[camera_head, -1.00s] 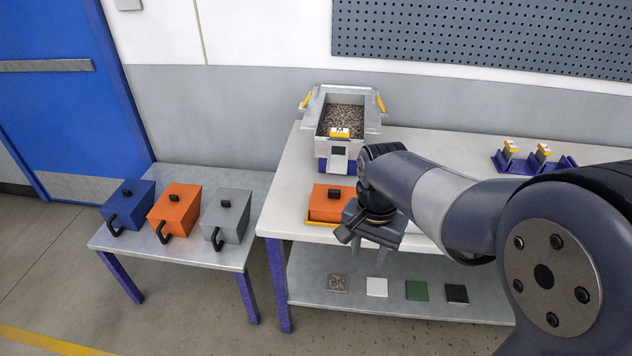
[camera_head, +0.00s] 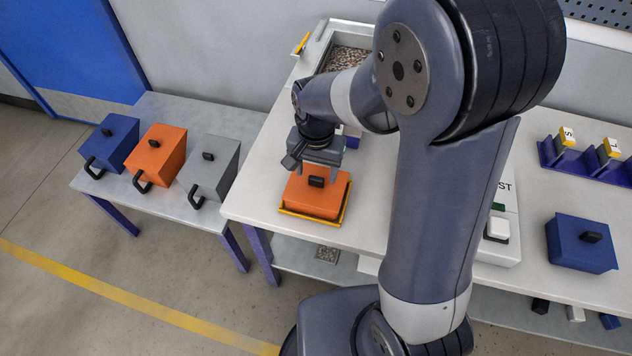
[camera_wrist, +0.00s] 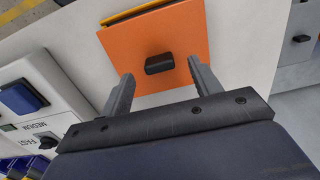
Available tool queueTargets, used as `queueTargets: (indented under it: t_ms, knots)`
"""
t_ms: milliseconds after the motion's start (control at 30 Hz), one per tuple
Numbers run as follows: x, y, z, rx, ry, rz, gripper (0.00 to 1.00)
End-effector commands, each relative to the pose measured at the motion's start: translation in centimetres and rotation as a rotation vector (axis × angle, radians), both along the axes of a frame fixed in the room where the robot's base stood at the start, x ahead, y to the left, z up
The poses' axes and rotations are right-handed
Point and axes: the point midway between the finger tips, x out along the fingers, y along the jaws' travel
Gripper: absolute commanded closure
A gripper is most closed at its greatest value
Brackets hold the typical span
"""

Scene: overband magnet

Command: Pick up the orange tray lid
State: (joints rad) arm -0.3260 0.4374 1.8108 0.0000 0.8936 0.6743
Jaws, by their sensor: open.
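The orange tray lid (camera_head: 313,196) covers a tray with a yellow rim (camera_head: 333,221) on the table. A small black handle (camera_head: 316,181) stands on its top. My gripper (camera_head: 319,176) is over the lid, with its fingers pointing down near the handle. In the wrist view my gripper (camera_wrist: 158,85) is open and empty. The lid (camera_wrist: 185,38) lies beyond the fingertips there, and its black handle (camera_wrist: 159,63) shows just ahead, between the lines of the two fingers. The handle is not gripped.
Blue, orange and grey handled boxes (camera_head: 208,170) stand on the side table at left. A hopper of scrap (camera_head: 347,58) is behind my arm. A white control panel (camera_head: 497,240), a blue lidded box (camera_head: 582,243) and a purple rack (camera_head: 590,160) are at right.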

Motion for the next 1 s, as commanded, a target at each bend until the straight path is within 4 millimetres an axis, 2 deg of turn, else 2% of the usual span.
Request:
queueTargets:
  t_ms: [100,200,467,1000]
  knots:
    - [0.0,0.0,-1.6,-0.002,0.004,0.0,0.4]
    - [0.0,0.0,-2.4,-0.001,0.001,0.0,0.4]
    - [0.0,0.0,-2.6,0.0,0.0,0.0,0.4]
    - [0.0,0.0,-2.6,0.0,0.0,0.0,0.83]
